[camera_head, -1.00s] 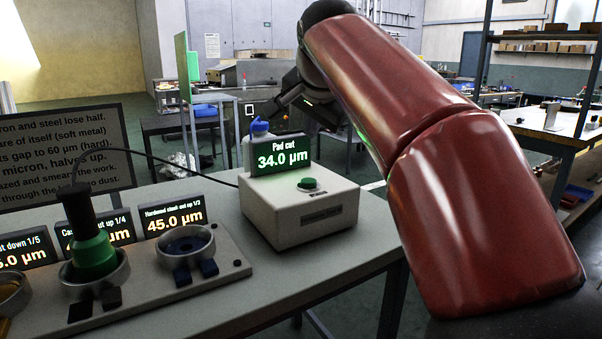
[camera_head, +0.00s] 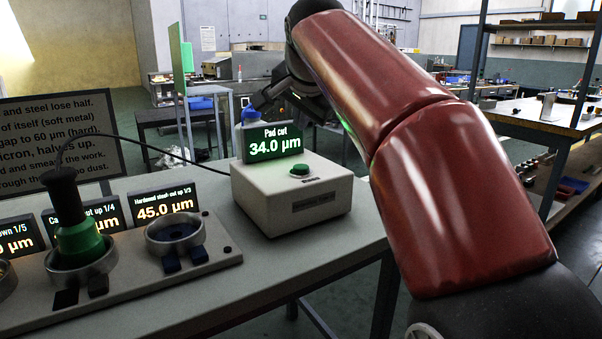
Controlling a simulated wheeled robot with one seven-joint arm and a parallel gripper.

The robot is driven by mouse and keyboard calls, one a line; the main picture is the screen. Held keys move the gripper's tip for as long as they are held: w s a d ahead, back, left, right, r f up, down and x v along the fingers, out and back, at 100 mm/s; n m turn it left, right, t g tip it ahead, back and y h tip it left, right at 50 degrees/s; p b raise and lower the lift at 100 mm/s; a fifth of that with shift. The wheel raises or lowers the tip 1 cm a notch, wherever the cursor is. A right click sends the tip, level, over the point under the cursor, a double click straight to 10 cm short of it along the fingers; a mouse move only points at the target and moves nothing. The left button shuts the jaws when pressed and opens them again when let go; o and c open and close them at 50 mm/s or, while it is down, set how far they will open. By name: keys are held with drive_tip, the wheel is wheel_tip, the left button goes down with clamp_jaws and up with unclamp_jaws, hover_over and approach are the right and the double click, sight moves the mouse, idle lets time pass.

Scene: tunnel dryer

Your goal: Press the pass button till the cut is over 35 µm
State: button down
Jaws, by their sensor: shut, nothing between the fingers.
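The white box (camera_head: 290,208) stands on the bench with a green pass button (camera_head: 299,169) on its top. Its display (camera_head: 273,143) reads "Pad cut 34.0 µm". My gripper (camera_head: 256,103) is small and dark, beyond and above the display, near the blue-capped bottle. It is shut and holds nothing that I can see. It is apart from the button, and nothing touches the button.
A grey panel (camera_head: 225,255) left of the box has round cups; a green tool with a black handle (camera_head: 75,225) stands in one. Displays behind include "45.0 µm" (camera_head: 165,206). A black cable runs to the box. A text board (camera_head: 60,140) stands behind.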

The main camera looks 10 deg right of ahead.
sight(301, 168)
wheel_tip(301, 168, down, 6)
drive_tip(key=b, duration=0.4)
drive_tip(key=shift+r, duration=0.1)
idle(1.7)
drive_tip(key=shift+f+b, duration=0.3)
drive_tip(key=shift+f, duration=0.05)
drive_tip(key=shift+f+b, duration=0.4)
drive_tip(key=shift+f, duration=0.15)
idle(0.5)
idle(0.4)
drive_tip(key=shift+r+p, duration=0.95)
wheel_tip(301, 168, up, 5)
drive_tip(key=p, duration=0.5)
drive_tip(key=shift+r, duration=0.1)
